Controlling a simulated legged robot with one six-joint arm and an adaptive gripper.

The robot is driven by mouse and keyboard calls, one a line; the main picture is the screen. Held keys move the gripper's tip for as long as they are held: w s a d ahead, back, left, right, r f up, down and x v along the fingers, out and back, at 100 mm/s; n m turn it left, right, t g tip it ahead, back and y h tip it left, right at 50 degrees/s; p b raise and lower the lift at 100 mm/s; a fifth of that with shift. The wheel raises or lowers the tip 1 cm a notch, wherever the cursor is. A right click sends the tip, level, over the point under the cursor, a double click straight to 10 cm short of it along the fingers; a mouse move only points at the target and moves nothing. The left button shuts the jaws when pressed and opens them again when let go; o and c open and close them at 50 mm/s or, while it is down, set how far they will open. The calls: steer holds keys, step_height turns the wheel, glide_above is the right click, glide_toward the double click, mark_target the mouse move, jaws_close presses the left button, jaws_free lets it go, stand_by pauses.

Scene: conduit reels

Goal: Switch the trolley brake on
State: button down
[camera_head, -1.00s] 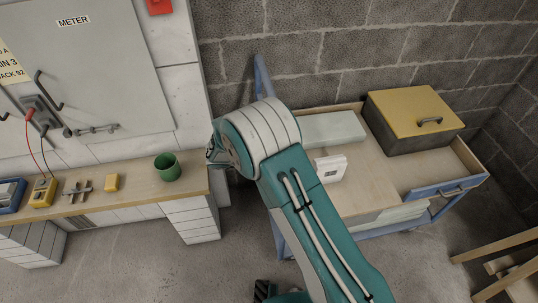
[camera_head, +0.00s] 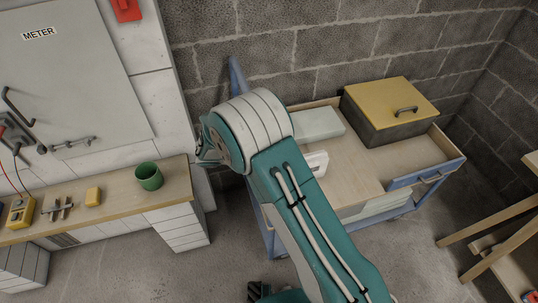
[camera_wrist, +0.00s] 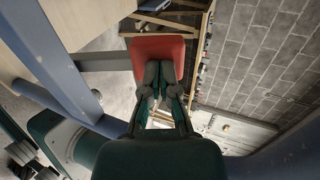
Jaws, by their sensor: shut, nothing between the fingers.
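The trolley (camera_head: 351,163) has a blue frame and a wooden top, and stands against the block wall at the right of the head view. In the wrist view, a blue frame bar (camera_wrist: 52,62) runs along the left. A red flat paddle (camera_wrist: 158,46) on a grey bar lies right at my fingertips; it looks like the brake lever. My gripper (camera_wrist: 160,72) is shut and empty, its fingers overlapping the paddle's lower part in the picture. I cannot tell whether they touch it. In the head view my arm hides the gripper and the paddle.
A dark box with a yellow lid (camera_head: 390,101), a pale flat case (camera_head: 316,124) and a small white item are on the trolley. A bench with a green mug (camera_head: 149,178) stands at left. Wooden timbers (camera_head: 503,233) are at right. Floor is clear in front.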

steer(key=shift+w+d+y, duration=0.2)
steer(key=shift+d+y, duration=0.4)
steer(key=shift+d, duration=0.15)
steer(key=x, duration=0.6)
steer(key=shift+f, duration=0.3)
steer(key=shift+d+f, duration=0.1)
steer(key=v, duration=1.2)
steer(key=shift+w, duration=0.2)
